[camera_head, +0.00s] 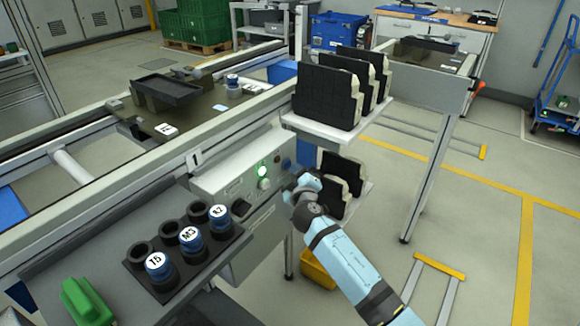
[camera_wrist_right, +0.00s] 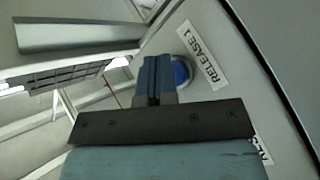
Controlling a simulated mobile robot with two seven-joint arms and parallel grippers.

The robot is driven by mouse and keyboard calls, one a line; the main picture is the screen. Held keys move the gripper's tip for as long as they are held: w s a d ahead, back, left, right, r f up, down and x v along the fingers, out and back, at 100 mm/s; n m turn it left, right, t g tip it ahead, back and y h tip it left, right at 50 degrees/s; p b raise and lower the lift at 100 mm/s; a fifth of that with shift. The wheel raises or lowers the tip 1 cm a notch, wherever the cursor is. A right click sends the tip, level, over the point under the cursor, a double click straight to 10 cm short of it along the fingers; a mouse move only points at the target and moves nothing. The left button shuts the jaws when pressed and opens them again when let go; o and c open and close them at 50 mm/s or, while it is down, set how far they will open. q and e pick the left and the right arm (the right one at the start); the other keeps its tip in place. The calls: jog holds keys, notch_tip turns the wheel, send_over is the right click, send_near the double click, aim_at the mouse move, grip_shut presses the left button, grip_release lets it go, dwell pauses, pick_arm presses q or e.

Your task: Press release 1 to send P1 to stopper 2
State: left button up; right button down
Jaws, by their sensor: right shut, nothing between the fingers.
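My right gripper (camera_head: 300,184) is shut and empty, close to the front of the grey control box (camera_head: 235,175). In the right wrist view, its closed fingers (camera_wrist_right: 155,72) are beside the blue button (camera_wrist_right: 181,72) and hide part of it. The label RELEASE 1 (camera_wrist_right: 203,62) is next to that button. I cannot tell whether the fingertips touch it. A pallet (camera_head: 185,118) rests on the line behind the box, carrying a black tray and a blue-and-white cylinder; its white label is too small to read surely. Stopper 2 cannot be made out. My left gripper is out of view.
A green light (camera_head: 262,171) glows on the control box. A black holder (camera_head: 137,262) with several labelled cylinders and a green object (camera_head: 85,302) are at front left. A shelf (camera_head: 335,132) with black fixtures stands just right of the box, close to my right arm.

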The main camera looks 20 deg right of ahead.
dwell(0.6)
jog(key=shift+s+d, duration=0.35)
jog(key=shift+s, duration=0.35)
jog(key=shift+s, duration=0.1)
